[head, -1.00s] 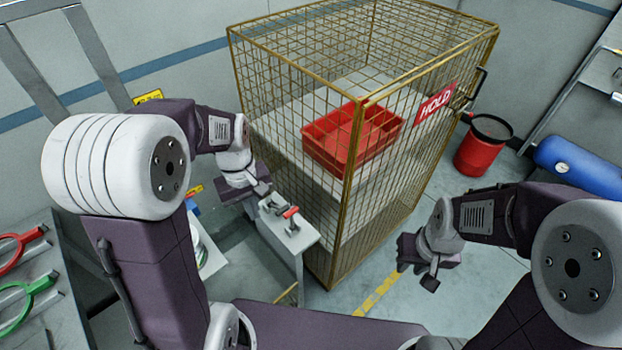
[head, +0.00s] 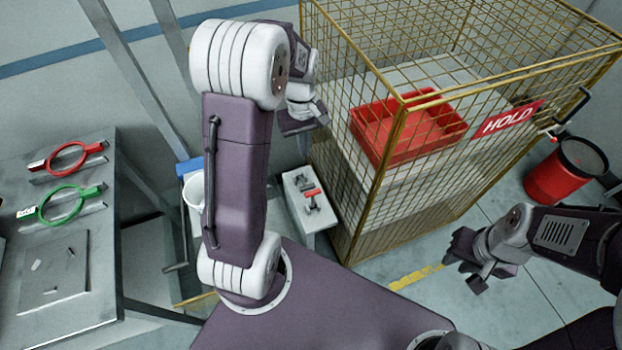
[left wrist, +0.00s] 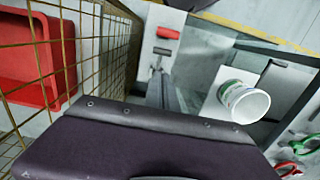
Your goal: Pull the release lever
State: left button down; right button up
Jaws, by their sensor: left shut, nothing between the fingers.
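The release lever (head: 312,194), with a red grip, is on a small pale stand (head: 298,183) beside the mesh cage. A red grip, apparently the same lever (left wrist: 167,33), also shows at the top of the left wrist view. My left gripper (head: 304,128) is shut and empty, above the stand in the head view and apart from the lever.
The mesh cage (head: 375,215) with a red tray (head: 400,150) and a HOLD sign (head: 507,119) stands right of the stand. A bench (head: 105,250) with red and green ringed tools is at left. A white cup (head: 194,190) stands between. A red bin (head: 555,183) is at right.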

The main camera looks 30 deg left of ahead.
aim_at(313, 193)
pick_arm(q)
jog(key=s+d+f+p, duration=0.1)
jog(key=f, duration=0.4)
jog(key=s+d+f+p, duration=0.1)
jog(key=s+d+f, duration=0.1)
jog(key=f, duration=0.3)
jog(key=shift+s, duration=0.25)
jog(key=shift+w, duration=0.15)
